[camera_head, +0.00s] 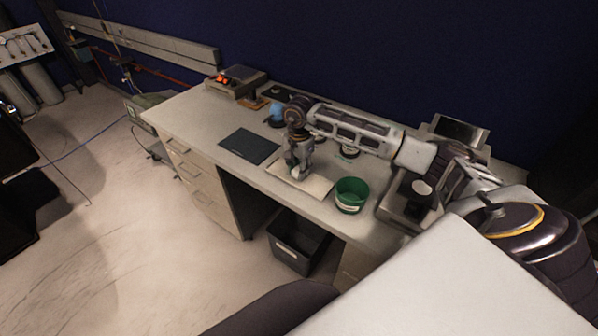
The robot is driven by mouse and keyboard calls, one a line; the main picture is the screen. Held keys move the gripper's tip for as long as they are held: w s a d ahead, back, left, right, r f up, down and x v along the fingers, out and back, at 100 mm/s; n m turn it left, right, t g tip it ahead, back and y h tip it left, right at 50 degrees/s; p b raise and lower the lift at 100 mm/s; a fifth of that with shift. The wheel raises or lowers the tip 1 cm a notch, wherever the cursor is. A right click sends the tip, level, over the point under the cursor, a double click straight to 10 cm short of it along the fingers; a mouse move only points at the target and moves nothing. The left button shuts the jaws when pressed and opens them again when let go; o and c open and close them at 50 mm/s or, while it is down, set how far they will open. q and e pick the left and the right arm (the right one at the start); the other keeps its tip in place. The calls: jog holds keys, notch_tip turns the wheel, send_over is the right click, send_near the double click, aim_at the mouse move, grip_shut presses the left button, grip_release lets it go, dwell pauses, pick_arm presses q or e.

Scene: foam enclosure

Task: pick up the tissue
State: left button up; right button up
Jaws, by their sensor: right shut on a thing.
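My right arm reaches in from the right over the desk, and its gripper (297,174) points down over a pale flat sheet or board. The gripper is shut on a small whitish thing, the tissue (295,173), low over the pale board (317,186). The fingers hide most of the tissue, and I cannot tell whether it still touches the board. My left gripper is not in view.
A green round container (350,196) stands just right of the board. A dark flat mat (249,146) lies to its left. A blue object (277,114) is behind. A black bin (298,243) stands on the floor under the desk (190,118).

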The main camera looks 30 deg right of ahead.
notch_tip(320, 180, up, 8)
jog(key=shift+f+b, duration=0.2)
jog(key=shift+b, duration=0.35)
jog(key=shift+r, duration=0.5)
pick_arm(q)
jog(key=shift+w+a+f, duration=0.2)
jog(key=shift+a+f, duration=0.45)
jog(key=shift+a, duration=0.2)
pick_arm(e)
jog(key=shift+r, duration=0.15)
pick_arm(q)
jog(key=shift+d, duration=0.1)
